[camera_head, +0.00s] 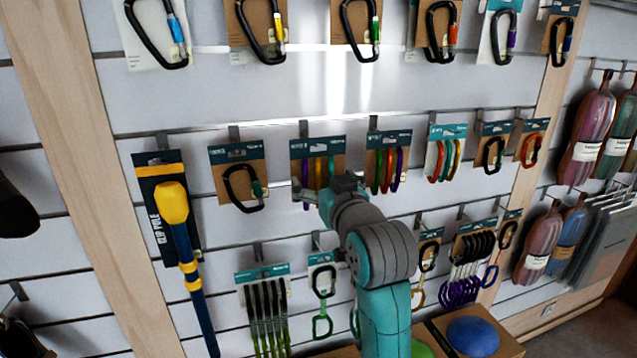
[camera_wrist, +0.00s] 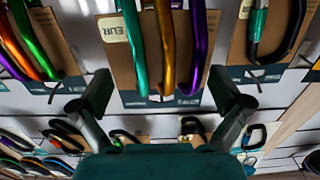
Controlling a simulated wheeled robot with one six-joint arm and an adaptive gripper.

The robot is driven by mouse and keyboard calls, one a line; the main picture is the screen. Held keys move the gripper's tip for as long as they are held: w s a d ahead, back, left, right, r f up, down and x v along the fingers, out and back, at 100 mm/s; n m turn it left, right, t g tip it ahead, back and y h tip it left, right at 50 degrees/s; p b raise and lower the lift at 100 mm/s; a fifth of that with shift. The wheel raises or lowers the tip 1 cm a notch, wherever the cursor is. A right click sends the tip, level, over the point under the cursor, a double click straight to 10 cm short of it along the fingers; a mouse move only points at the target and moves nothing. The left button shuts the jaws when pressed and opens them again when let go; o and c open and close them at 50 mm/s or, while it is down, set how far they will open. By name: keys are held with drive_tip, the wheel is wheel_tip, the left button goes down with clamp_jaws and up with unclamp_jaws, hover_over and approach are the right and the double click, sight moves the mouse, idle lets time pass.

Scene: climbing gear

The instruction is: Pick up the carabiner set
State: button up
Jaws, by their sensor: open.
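A carabiner set (camera_head: 318,167) hangs in the middle row of the wall, with purple, orange and green carabiners on a brown and dark teal card. My gripper (camera_head: 326,190) is in front of its lower part and partly hides it in the head view. In the wrist view, the same set (camera_wrist: 167,50) fills the upper middle, ahead of and between the fingers. My gripper (camera_wrist: 160,95) is open there, one finger to each side, with nothing held. Whether the fingertips reach the card's depth is hard to tell.
Another multicoloured set (camera_head: 388,165) hangs close on the right, and a single black carabiner pack (camera_head: 240,180) on the left. More packs hang above and below. A yellow and blue clip pole (camera_head: 180,240) hangs further left. Boxes with a blue dome (camera_head: 473,335) stand low right.

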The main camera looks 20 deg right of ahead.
drive_tip(key=shift+w, duration=0.75)
drive_tip(key=c, duration=1.2)
drive_tip(key=shift+r, duration=0.35)
